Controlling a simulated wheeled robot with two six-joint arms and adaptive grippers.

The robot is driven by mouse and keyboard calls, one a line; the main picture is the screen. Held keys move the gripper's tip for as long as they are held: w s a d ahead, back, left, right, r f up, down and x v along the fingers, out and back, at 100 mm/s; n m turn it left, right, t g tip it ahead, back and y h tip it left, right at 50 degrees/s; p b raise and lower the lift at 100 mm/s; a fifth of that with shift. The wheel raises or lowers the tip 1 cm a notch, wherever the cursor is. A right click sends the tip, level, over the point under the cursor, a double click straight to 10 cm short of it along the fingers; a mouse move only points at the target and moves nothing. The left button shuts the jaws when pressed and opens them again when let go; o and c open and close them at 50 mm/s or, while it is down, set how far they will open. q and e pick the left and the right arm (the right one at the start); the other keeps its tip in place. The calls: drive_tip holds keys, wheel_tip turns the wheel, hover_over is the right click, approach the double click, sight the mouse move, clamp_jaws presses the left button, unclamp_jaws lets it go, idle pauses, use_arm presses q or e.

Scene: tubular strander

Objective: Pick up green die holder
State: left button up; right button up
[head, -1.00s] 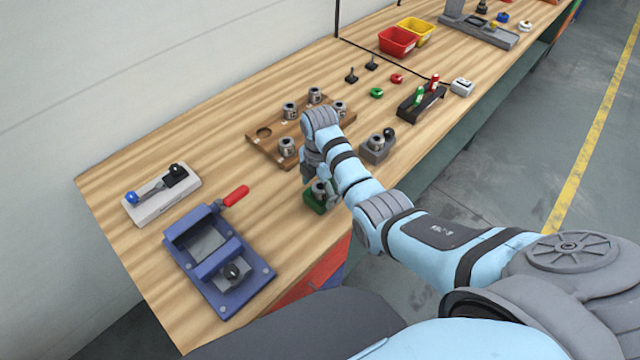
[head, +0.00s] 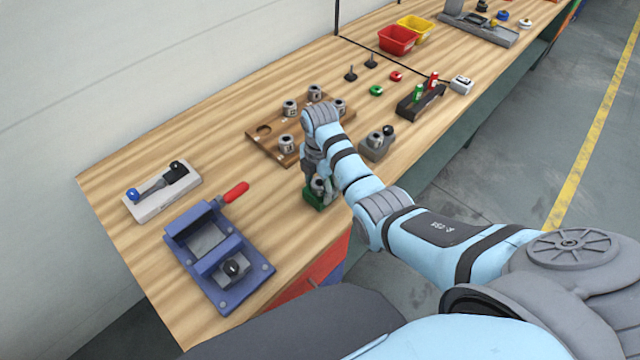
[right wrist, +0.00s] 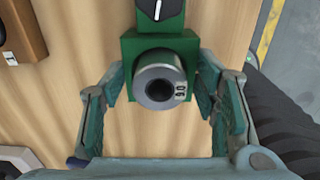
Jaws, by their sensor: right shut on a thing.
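The green die holder (head: 313,200) is near the bench's front edge in the head view, partly covered by my right gripper (head: 318,183). In the right wrist view it is a green block (right wrist: 185,45) with a round grey die (right wrist: 158,80) in it, marked with small digits. A black knob with a white line shows at the top. My right gripper (right wrist: 162,68) has one finger on each side of the green block and is shut on it. I cannot tell whether the holder is clear of the wood. My left gripper is not in view.
A wooden rack (head: 262,142) with several grey dies is behind the gripper. A grey die holder (head: 377,147) stands to the right. A blue fixture (head: 240,285) with a red handle and a white-based tool (head: 150,207) are at left. Bare wood lies between.

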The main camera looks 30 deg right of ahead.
drive_tip(key=shift+w+r+p, duration=0.1)
drive_tip(key=shift+r+p, duration=1.25)
drive_tip(key=shift+r, duration=3.7)
